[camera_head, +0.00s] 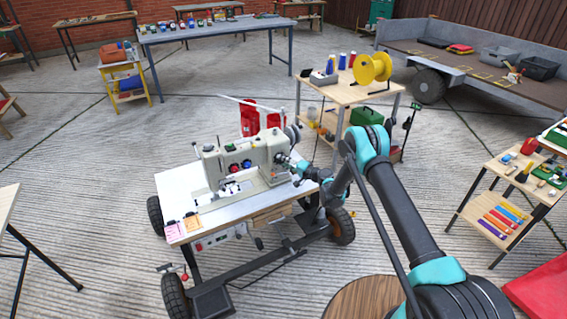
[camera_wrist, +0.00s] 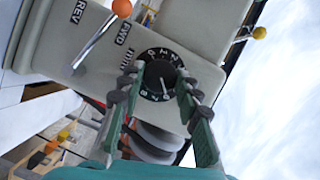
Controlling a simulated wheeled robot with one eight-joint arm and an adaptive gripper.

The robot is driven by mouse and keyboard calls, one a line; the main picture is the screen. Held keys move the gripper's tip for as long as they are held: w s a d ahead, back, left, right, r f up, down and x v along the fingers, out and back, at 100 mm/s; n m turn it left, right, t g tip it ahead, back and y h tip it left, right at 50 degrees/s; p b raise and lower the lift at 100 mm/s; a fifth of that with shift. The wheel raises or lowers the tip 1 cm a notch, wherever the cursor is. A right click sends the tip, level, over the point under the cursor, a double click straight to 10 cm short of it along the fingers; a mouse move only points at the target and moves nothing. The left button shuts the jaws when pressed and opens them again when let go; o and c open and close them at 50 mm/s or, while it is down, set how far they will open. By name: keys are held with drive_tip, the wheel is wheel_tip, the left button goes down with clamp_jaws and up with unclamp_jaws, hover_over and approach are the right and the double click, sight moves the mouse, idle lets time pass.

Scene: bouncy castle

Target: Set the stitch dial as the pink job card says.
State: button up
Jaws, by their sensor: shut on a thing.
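The grey sewing machine (camera_head: 226,165) stands on a wheeled table in the head view. The stitch dial (camera_wrist: 152,94), black with white characters round its rim, is on the machine's grey face in the wrist view. My gripper (camera_wrist: 158,78) has a finger on each side of the dial's middle and is shut on it. A white line on the dial points toward the bottom of the picture; I cannot read its setting surely. The pink job card (camera_head: 173,231) lies on the table's front left corner, beside an orange card (camera_head: 192,222). Its writing is too small to read.
An orange-knobbed lever (camera_wrist: 122,8) stands beside REV and FWD labels, close to the dial. A yellow-knobbed lever (camera_wrist: 259,33) is to the right. A wooden bench (camera_head: 345,92) with a yellow reel stands behind the machine. Open concrete lies left of the table.

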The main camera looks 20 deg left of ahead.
drive_tip(key=o, duration=1.2)
drive_tip(key=shift+c, duration=0.2)
drive_tip(key=f+v, duration=0.1)
drive_tip(key=v, duration=0.6)
drive_tip(key=shift+d+r, duration=0.3)
drive_tip(key=shift+r, duration=0.15)
